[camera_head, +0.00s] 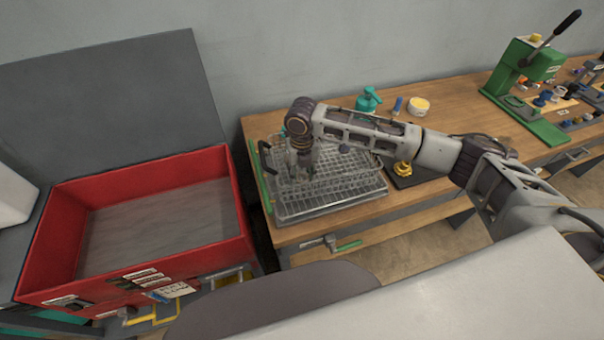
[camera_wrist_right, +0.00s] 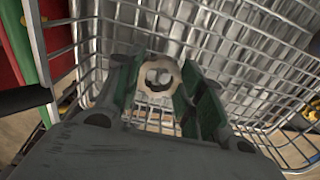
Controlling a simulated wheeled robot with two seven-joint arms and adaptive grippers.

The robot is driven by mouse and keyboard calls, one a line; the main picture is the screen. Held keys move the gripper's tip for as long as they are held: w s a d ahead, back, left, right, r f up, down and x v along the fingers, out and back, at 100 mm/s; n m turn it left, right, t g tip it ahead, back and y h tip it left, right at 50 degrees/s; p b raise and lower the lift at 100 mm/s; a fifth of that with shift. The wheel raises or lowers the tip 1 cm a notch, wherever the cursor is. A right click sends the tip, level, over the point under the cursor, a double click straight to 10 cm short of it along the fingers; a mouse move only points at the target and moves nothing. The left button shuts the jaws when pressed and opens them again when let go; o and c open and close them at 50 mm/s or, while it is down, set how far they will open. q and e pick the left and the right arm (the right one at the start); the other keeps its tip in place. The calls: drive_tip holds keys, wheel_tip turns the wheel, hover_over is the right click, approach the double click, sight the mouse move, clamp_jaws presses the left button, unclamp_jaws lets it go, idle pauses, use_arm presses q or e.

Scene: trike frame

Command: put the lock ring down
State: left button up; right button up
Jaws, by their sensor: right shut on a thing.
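My right gripper (camera_head: 305,168) reaches down over the left part of the wire basket (camera_head: 345,185) on the bench. In the right wrist view, the gripper (camera_wrist_right: 160,82) has its green-padded fingers closed on the sides of a pale lock ring (camera_wrist_right: 158,62) with a round hole. The wire mesh of the basket (camera_wrist_right: 240,62) lies beyond and around the ring. I cannot tell whether the ring touches the mesh. In the head view the ring is too small and covered to make out. My left gripper is not in view.
A red open-topped tank (camera_head: 150,175) with a raised grey lid stands left of the wooden bench (camera_head: 440,95). Behind my right arm are a teal bottle (camera_head: 368,101) and a yellow tub (camera_head: 419,106). A yellow part (camera_head: 402,169) sits right of the basket. A green press (camera_head: 525,75) stands farther right.

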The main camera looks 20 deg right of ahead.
drive_tip(key=shift+f, duration=0.3)
drive_tip(key=shift+f, duration=0.1)
drive_tip(key=o, duration=1)
drive_tip(key=shift+o, duration=0.2)
wheel_tip(320, 180, up, 12)
drive_tip(key=b, duration=0.1)
idle(0.5)
